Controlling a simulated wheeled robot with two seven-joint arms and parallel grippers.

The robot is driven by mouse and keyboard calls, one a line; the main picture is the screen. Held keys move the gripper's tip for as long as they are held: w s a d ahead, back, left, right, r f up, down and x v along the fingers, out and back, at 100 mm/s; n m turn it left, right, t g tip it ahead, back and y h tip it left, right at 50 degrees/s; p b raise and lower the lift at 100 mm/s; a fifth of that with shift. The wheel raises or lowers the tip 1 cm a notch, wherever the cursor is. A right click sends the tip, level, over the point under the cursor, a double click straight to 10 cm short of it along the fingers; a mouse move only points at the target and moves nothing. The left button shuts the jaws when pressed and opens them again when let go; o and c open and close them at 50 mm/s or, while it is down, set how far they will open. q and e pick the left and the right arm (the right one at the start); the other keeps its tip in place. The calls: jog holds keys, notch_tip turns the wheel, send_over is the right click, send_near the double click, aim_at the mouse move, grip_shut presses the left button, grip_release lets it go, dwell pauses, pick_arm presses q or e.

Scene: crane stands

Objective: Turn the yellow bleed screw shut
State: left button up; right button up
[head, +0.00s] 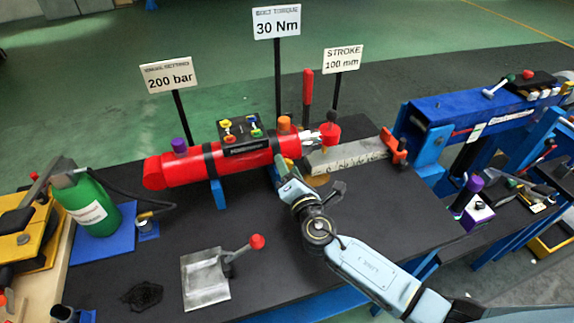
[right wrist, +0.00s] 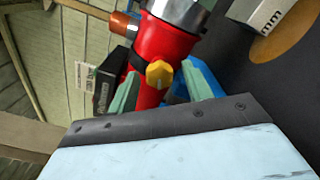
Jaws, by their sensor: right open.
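The red cylinder (head: 190,168) lies across its stands on the black bench. In the right wrist view its red body (right wrist: 160,43) fills the top middle, with the yellow bleed screw (right wrist: 160,74) on the side facing me. My right gripper (head: 284,168) is at the cylinder's right part. In the right wrist view my right gripper's (right wrist: 160,80) two green fingers are apart, one on each side of the yellow screw. I cannot tell whether they touch it. In the head view the screw is hidden by my gripper. My left gripper is not in view.
A black valve block (head: 243,144) with coloured knobs sits on the cylinder. Signs on posts, including a 30 Nm sign (head: 277,22), stand behind. A green bottle (head: 88,205) is at left, and a metal plate with a red-knobbed lever (head: 205,280) in front. A blue beam (head: 470,112) is at right.

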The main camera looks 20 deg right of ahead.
jog(key=shift+w, duration=0.7)
jog(key=c, duration=1)
